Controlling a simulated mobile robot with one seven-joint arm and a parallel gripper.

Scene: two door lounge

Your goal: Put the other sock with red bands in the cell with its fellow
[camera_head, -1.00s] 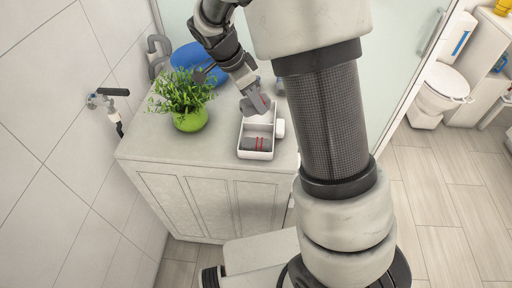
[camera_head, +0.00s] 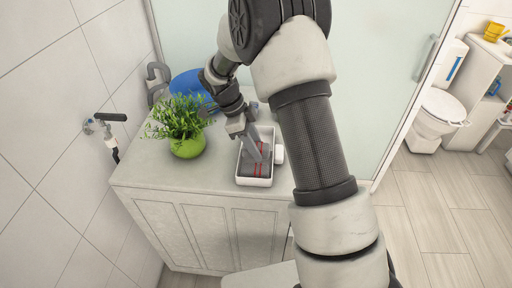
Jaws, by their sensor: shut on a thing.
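A white divided tray (camera_head: 240,181) stands on the cabinet top. A dark grey sock with red bands (camera_head: 250,170) lies in its front cell. My gripper (camera_head: 254,150) is over the tray, pointing down into the front part. It is shut on a second grey sock with red bands (camera_head: 265,157), which is at or just above the first one. The gripper and the held sock partly hide the cells, and I cannot tell whether the two socks touch.
A green potted plant (camera_head: 187,146) stands left of the tray, with a blue round object (camera_head: 188,82) behind it. A small white object (camera_head: 280,154) is against the tray's right side. The cabinet top (camera_head: 150,173) is clear in front of the plant.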

